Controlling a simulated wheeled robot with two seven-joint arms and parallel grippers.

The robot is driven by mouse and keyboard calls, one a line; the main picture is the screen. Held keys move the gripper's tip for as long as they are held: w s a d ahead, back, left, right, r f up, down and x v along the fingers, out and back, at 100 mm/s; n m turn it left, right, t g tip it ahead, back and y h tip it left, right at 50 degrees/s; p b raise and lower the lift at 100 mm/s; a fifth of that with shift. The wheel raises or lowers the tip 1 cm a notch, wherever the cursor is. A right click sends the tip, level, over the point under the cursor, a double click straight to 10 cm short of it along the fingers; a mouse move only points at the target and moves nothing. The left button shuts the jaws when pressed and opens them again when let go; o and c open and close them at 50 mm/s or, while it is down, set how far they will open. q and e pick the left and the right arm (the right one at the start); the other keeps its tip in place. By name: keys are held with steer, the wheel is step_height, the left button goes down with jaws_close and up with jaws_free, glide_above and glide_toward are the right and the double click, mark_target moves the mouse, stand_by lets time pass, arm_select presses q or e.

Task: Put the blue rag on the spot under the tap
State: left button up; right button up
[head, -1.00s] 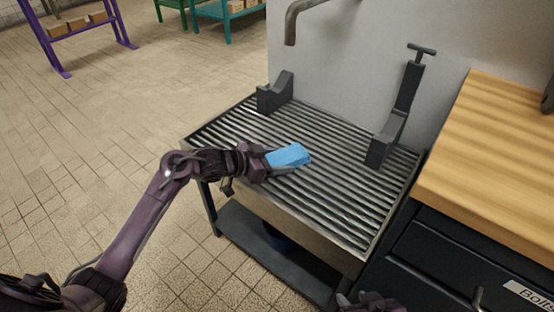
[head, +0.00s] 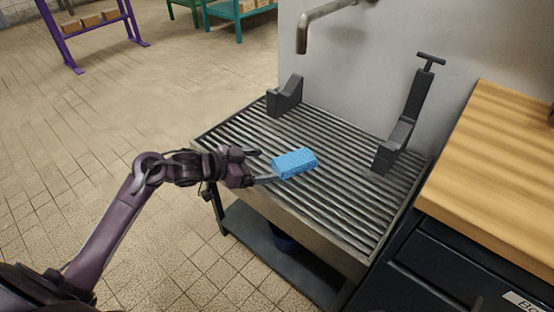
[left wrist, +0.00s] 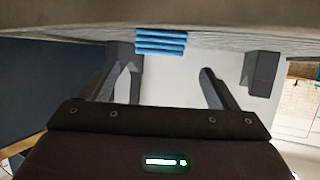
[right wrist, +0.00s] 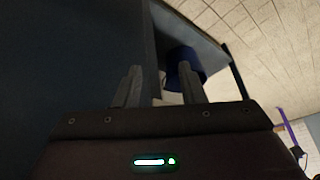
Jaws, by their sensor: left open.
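The blue rag (head: 294,163), a folded block, lies on the slatted grate (head: 345,190), near its front left part. The tap (head: 303,36) juts from the wall above the back of the grate. No marked spot shows under it. In the left wrist view the rag (left wrist: 160,43) shows beyond the spread fingers (left wrist: 172,82). My right gripper (right wrist: 160,85) is outside the head view. Its fingers are apart with nothing between them in the right wrist view.
Two dark brackets stand at the back of the grate, a left one (head: 285,96) and a taller right one with a T-handle (head: 408,125). A wooden worktop (head: 490,160) over dark drawers adjoins at right. A blue bucket (right wrist: 186,68) stands below. Open floor lies left.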

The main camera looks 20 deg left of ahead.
arm_select(q)
steer(key=v, duration=0.4)
steer(key=shift+p, duration=0.3)
arm_select(e)
steer(key=shift+s+d+g, duration=0.15)
steer(key=shift+d+g, duration=0.15)
steer(key=shift+d, duration=0.3)
